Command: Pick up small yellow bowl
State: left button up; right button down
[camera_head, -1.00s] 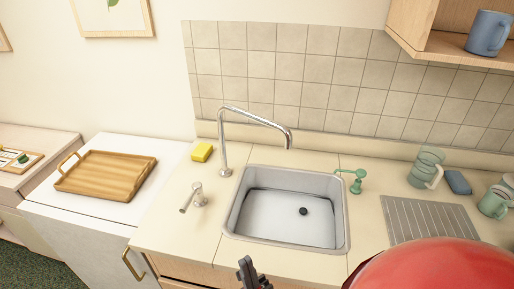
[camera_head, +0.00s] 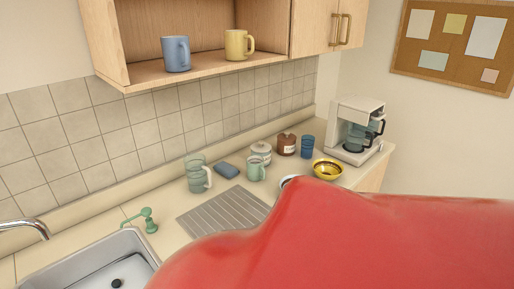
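No gripper shows in the view now. Nothing is seen touching the bowl.
A grooved drainboard (camera_head: 222,211) and sink (camera_head: 90,262) lie left. Mugs stand on the open shelf (camera_head: 205,72) above.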

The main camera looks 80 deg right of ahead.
aim_at(328, 169)
jog(key=z, duration=3.25)
jog(key=i+l, duration=0.65)
jog(key=i, duration=0.15)
